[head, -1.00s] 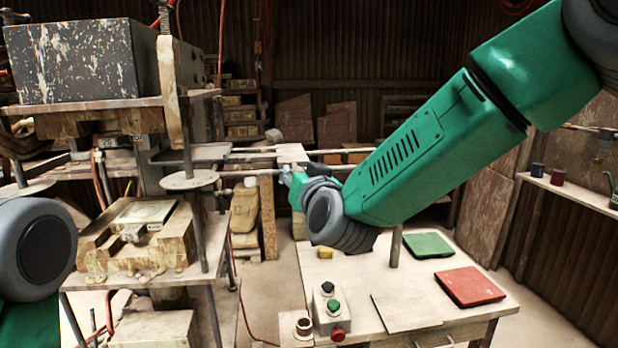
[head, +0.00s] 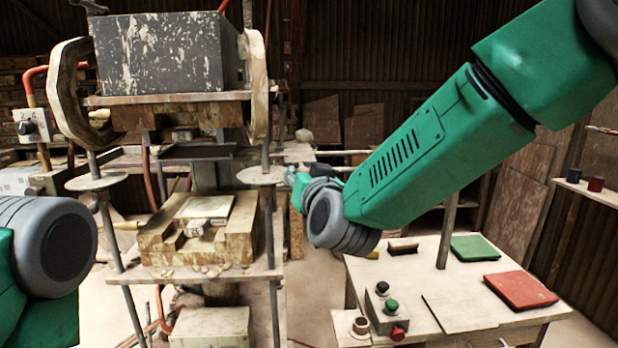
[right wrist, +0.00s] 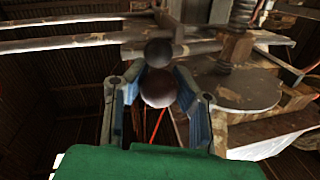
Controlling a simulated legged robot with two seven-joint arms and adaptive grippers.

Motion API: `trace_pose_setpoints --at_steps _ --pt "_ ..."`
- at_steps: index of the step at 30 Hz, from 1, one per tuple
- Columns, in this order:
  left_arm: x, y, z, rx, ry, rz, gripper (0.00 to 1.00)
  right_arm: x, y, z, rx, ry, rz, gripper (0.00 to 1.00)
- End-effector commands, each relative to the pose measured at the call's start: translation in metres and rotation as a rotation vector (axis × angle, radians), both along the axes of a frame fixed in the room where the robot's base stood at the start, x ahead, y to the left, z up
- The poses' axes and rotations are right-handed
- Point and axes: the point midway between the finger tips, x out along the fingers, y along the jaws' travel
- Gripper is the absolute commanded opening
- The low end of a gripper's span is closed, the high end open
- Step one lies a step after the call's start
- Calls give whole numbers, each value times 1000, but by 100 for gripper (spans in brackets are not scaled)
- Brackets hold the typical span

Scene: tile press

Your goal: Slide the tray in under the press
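The press stands at the left of the head view, its dark speckled block (head: 160,55) above a lower bed (head: 205,272). On that bed lies a worn yellowish stepped block (head: 160,238) with a pale flat plate (head: 203,208) on top. I cannot tell which part is the tray. My right gripper (head: 292,178) is right of the press. In the right wrist view, the fingers of my right gripper (right wrist: 158,72) stand apart on both sides of a brownish ball (right wrist: 158,90); whether they touch it is unclear. A darker ball (right wrist: 158,52) lies beyond. My left gripper is out of view.
A wooden table (head: 375,265) at the right holds a control box (head: 386,310), a green pad (head: 475,248) and a red pad (head: 520,291). The press has a round plate (head: 262,176) and an upright post (head: 268,225) close to my right gripper.

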Motion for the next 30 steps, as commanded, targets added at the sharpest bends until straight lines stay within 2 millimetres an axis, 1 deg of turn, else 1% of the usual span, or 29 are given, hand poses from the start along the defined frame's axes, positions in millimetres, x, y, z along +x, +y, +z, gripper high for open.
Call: trace_pose_setpoints --at_steps 1,2,3,12,17,20,23,26,30 --pt "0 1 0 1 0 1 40 -4 5 -5 -7 10 13 35" --pt "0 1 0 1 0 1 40 -3 4 -5 -7 11 13 46" --pt "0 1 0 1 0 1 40 -3 3 -5 -5 10 12 49" --pt "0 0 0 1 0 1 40 1 -7 -3 5 5 8 49" --pt "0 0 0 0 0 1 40 2 -6 -3 4 5 5 49" --pt "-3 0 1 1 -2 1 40 -1 -5 -2 2 5 5 49" --pt "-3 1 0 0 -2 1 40 -11 -7 -3 1 5 6 49" --pt "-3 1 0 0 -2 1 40 -28 -11 -2 -1 5 6 49" --pt "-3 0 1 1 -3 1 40 -59 -22 -2 2 5 6 49"
